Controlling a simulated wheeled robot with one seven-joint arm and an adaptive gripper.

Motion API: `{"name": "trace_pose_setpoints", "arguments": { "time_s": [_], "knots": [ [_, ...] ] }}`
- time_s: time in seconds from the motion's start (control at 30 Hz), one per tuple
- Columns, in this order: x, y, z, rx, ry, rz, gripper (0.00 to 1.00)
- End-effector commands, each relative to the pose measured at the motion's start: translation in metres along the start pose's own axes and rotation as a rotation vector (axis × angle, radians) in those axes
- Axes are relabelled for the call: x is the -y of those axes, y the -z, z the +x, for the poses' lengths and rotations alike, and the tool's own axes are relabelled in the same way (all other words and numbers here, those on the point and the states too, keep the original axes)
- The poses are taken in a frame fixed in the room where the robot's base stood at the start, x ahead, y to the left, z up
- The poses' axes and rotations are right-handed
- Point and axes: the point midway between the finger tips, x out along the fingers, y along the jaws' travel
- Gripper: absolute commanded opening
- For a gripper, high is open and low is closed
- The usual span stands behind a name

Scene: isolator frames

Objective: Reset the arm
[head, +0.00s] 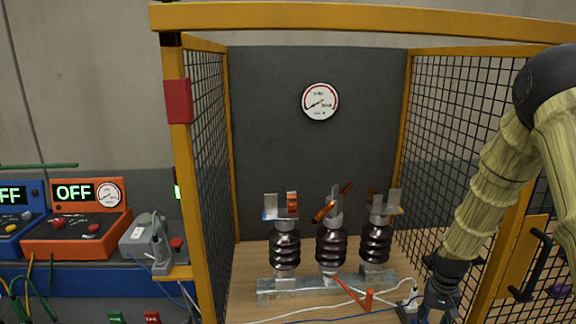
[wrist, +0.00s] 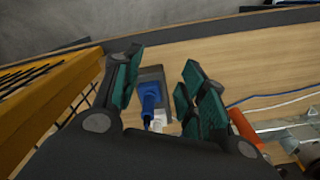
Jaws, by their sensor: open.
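My arm (head: 490,180), in a tan sleeve with dark joints, reaches down the right side of the cage. My gripper (head: 436,312) is low at the right front of the cage floor, partly cut off by the lower picture edge. In the wrist view my gripper (wrist: 160,72) is open, its green-padded fingers apart. A blue plug-like piece (wrist: 150,98) on a grey block (wrist: 152,74) shows between the fingers, with a white piece (wrist: 159,121) beside it. I cannot tell whether the fingers touch them.
The isolator (head: 330,245), with several dark insulators and an orange lever (head: 365,302), stands left of my gripper. A yellow mesh cage (head: 183,160) encloses it, its right post close to my arm. Cables (head: 330,318) cross the wooden floor. An orange meter (head: 80,225) reads OFF at left.

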Motion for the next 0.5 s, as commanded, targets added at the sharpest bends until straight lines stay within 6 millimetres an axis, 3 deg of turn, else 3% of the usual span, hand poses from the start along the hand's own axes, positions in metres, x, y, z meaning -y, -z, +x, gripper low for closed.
{"name": "trace_pose_setpoints", "arguments": {
  "time_s": [0.27, 0.37, 0.5],
  "knots": [
    [0.012, -0.052, 0.064, 0.003, -0.010, -0.054, 0.42],
    [0.018, -0.084, 0.096, 0.002, -0.014, -0.086, 0.42],
    [0.024, -0.144, 0.144, 0.003, -0.016, -0.139, 0.42]
  ]
}}
